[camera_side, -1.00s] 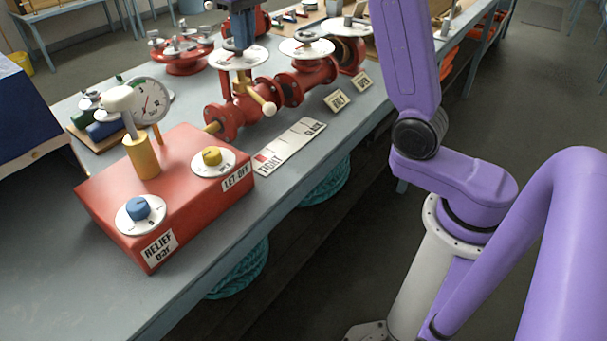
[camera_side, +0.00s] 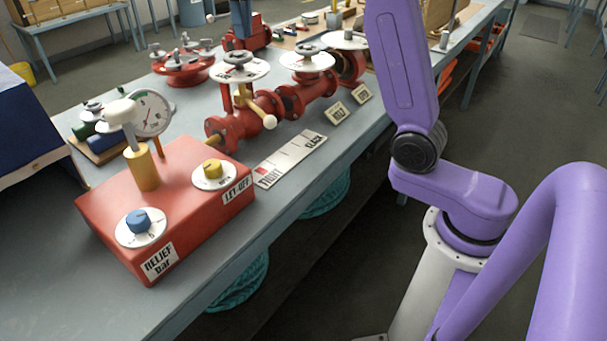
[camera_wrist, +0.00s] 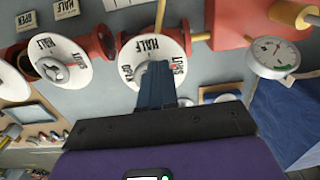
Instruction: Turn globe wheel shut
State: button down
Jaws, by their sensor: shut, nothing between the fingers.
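A red valve (camera_side: 235,122) stands on the bench with a round white dial (camera_side: 240,72) and a small dark handwheel (camera_side: 238,58) on top. In the wrist view this dial (camera_wrist: 135,50) reads HALF, SHUT and OPEN, and my fingers hide its centre. A second white dial (camera_side: 307,62) with a wheel stands just behind it and also shows in the wrist view (camera_wrist: 62,80). I cannot tell which is the globe wheel. My blue gripper (camera_wrist: 157,66) is shut and empty. In the side view its fingers (camera_side: 240,30) are just above the nearer handwheel, seemingly clear of it.
A red box (camera_side: 165,205) with blue and yellow knobs and a gauge (camera_side: 150,113) on it stands in front. A TIGHT-to-SLACK plate (camera_side: 290,158) lies beside the valves. A third dial (camera_side: 347,40) stands behind.

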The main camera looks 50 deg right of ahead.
jog(key=shift+d+f, duration=0.45)
jog(key=shift+f, duration=0.6)
jog(key=shift+d+f, duration=0.45)
jog(key=shift+f, duration=0.6)
jog(key=shift+d+f, duration=0.45)
jog(key=shift+f, duration=0.6)
jog(key=shift+w, duration=0.1)
jog(key=shift+a, duration=0.6)
jog(key=shift+s, duration=0.4)
jog(key=shift+r, duration=0.15)
notch_tip(320, 180, up, 6)
jog(key=shift+d, duration=0.3)
